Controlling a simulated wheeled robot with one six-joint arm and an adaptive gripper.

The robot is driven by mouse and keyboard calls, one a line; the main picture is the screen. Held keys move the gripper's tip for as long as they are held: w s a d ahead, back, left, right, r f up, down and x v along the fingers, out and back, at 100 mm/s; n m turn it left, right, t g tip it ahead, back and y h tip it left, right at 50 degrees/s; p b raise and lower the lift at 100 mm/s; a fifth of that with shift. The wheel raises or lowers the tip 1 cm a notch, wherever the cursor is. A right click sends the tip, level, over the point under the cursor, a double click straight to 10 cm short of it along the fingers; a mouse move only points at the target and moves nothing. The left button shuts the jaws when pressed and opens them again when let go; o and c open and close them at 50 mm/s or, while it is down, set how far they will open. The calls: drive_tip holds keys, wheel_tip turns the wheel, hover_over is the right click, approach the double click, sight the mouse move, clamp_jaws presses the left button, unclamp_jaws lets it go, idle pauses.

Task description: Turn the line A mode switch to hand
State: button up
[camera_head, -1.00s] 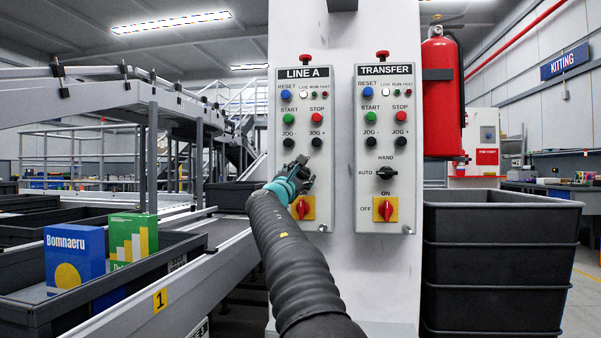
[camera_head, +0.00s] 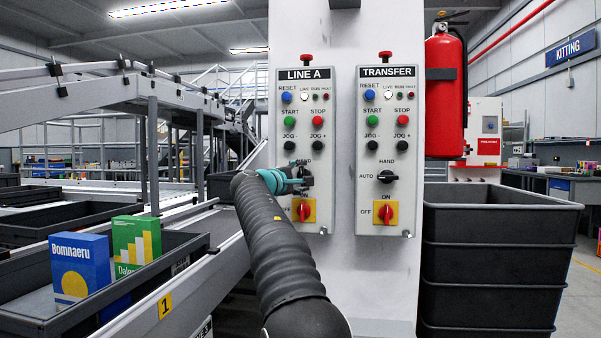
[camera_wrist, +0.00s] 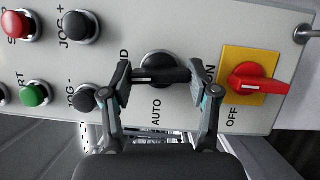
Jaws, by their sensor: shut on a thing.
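The LINE A panel (camera_head: 328,225) is on the left of the white column. Its black mode switch (camera_wrist: 160,66) sits between the fingers of my gripper (camera_wrist: 163,80) in the wrist view, and the fingers are shut on its handle. The handle lies across the wrist picture, with a white mark at its left end, on the side of the partly covered HAND label (camera_wrist: 124,53). The AUTO label (camera_wrist: 156,112) is below the switch. In the head view my gripper (camera_head: 306,177) hides most of the switch.
The red ON/OFF switch (camera_wrist: 262,85) on its yellow plate sits close beside one finger. The TRANSFER panel (camera_head: 387,220) is just to the right. A conveyor with a grey tote (camera_head: 190,260) is left, and stacked dark bins (camera_head: 500,225) stand right.

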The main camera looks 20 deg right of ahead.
drive_tip(key=shift+m+g+p, duration=0.3)
drive_tip(key=shift+m, duration=0.3)
drive_tip(key=o, duration=1.2)
drive_tip(key=shift+c, duration=0.2)
drive_tip(key=shift+a, duration=0.1)
drive_tip(key=v, duration=1.2)
drive_tip(key=shift+r, duration=0.2)
drive_tip(key=shift+s, duration=0.1)
